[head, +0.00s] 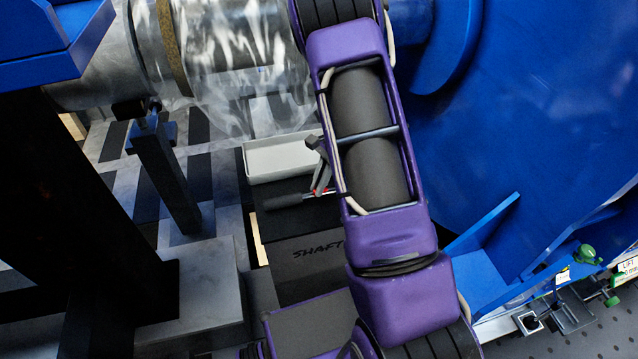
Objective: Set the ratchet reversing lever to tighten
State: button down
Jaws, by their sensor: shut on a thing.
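The ratchet lies over the dark box marked "SHAFT", in the middle of the head view. Its black handle (284,201) points left, and its metal shank runs right until it goes behind my purple arm. My gripper (319,188) shows only in part, as grey finger parts at the left edge of the arm. It is shut on the ratchet, near a small red part. The ratchet head and the rest of the gripper are hidden behind the arm. I cannot make out the reversing lever or which way it is set.
A pale open tray (280,160) sits just behind the ratchet on the dark box (300,255). A large blue housing (540,120) stands close on the right. A metal shaft (225,40) crosses the back, and a dark post (160,170) stands left.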

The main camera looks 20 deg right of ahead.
jog(key=shift+s+d+n+g, duration=0.15)
jog(key=shift+n+g, duration=0.25)
jog(key=shift+n, duration=0.6)
jog(key=c, duration=0.9)
grip_release()
jog(key=shift+r, duration=0.1)
jog(key=p+v, duration=0.1)
jog(key=v, duration=1)
jog(key=p+v, duration=0.1)
jog(key=v, duration=0.5)
jog(key=shift+a+r+p, duration=0.2)
jog(key=shift+a+p, duration=0.05)
jog(key=shift+p, duration=0.05)
